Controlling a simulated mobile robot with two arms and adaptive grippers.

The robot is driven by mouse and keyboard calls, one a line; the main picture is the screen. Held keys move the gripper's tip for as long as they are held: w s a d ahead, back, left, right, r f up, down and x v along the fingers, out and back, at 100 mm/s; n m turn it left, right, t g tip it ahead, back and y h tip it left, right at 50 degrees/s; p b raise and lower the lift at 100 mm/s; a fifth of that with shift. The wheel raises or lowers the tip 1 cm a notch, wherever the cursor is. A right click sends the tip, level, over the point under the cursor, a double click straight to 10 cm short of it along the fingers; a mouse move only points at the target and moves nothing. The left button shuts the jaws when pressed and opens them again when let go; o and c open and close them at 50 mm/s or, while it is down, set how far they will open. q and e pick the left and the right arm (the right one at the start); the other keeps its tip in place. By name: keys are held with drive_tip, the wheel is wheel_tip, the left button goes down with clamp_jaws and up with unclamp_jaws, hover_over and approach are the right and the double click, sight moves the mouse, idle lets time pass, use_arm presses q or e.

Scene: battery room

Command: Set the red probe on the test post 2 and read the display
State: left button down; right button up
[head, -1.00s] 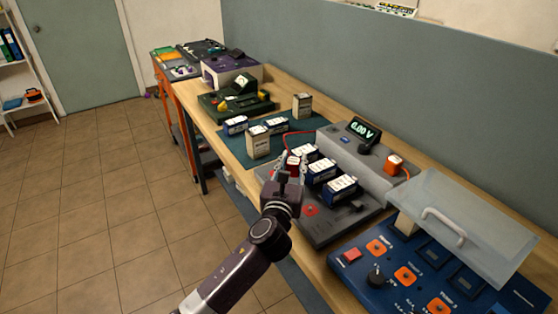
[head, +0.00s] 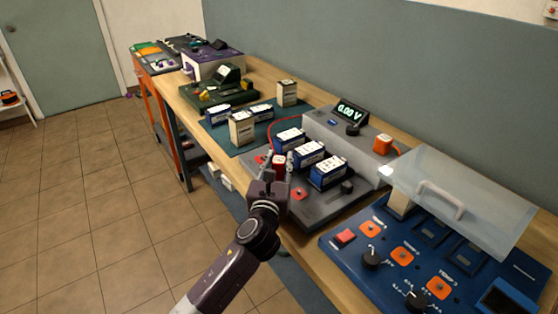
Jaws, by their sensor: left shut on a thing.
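The tester is a grey stepped unit (head: 322,208) on the bench in the head view. Its raised display (head: 348,111) reads 0.00 V in green. Three blue batteries with white tops stand in a row on it: far (head: 289,138), middle (head: 308,154) and near (head: 328,172). My left gripper (head: 279,168) is shut on the red probe (head: 279,160), in front of the row. A red cable curves behind the far battery. I cannot tell which post is number 2, or whether the probe tip touches anything; the gripper hides it. My right gripper is out of view.
A blue panel (head: 340,262) with orange sockets and a raised clear lid (head: 475,208) stands at the near right. A cream battery (head: 241,128) and others stand on the green mat beyond the tester.

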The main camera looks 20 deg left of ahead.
sight(278, 168)
use_arm(q)
drive_tip(key=shift+p, duration=0.65)
idle(0.8)
drive_tip(key=shift+f+b, duration=0.5)
drive_tip(key=shift+f, duration=0.15)
idle(0.4)
drive_tip(key=c, duration=1.8)
unclamp_jaws()
drive_tip(key=shift+s, duration=0.1)
drive_tip(key=shift+s+d+p, duration=0.2)
drive_tip(key=shift+s+p, duration=0.3)
drive_tip(key=shift+s, duration=0.8)
drive_tip(key=shift+s+d+p, duration=0.15)
drive_tip(key=shift+s+p, duration=0.35)
drive_tip(key=shift+s, duration=0.8)
drive_tip(key=shift+s+d+p, duration=0.2)
drive_tip(key=shift+s+p, duration=0.05)
drive_tip(key=shift+s, duration=1.15)
drive_tip(key=shift+s+d+p, duration=0.2)
drive_tip(key=shift+s, duration=1.2)
